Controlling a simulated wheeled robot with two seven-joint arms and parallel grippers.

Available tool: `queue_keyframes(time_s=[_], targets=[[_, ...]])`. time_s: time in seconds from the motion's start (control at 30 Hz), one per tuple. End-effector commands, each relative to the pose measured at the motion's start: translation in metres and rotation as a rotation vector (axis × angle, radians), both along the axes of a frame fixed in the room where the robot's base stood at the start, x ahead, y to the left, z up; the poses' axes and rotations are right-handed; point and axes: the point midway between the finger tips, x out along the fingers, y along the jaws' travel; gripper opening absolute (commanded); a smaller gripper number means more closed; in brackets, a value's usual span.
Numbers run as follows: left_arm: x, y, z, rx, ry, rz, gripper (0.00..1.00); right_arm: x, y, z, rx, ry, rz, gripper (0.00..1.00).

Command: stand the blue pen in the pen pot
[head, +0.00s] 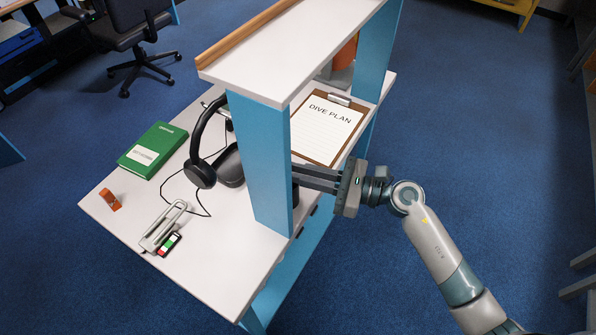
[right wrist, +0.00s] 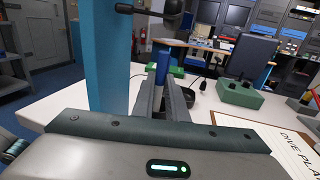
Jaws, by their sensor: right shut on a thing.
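My right gripper (head: 312,179) reaches in from the right below the raised shelf, and its fingertips are hidden behind the blue post in the head view. In the right wrist view the gripper (right wrist: 162,95) is shut on the blue pen (right wrist: 162,66), which stands roughly upright between the fingertips. The pen is hidden in the head view. A dark rounded piece (head: 295,196) shows just under the fingers beside the post; it may be the pen pot, but most of it is hidden. My left gripper is not in view.
The blue post (head: 262,165) and white shelf (head: 290,50) stand close to my right gripper.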

Motion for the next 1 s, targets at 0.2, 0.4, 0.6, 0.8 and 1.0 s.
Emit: queue_keyframes(time_s=[0.2,0.4,0.6,0.8,1.0], targets=[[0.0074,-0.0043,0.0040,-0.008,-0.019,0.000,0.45,0.0000,0.0000,-0.0018,0.000,0.000,0.000,0.00],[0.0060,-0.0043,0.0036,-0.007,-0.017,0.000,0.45,0.0001,0.0000,-0.0018,0.000,0.000,0.000,0.00],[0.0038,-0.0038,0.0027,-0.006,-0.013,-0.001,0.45,0.0001,0.0000,-0.0018,0.000,0.000,0.000,0.24],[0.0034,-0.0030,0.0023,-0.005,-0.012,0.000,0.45,0.0002,-0.0001,-0.0018,0.000,0.000,0.000,0.34],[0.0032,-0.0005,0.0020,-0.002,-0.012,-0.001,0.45,0.0001,0.0000,-0.0019,0.000,0.000,0.000,0.34]])
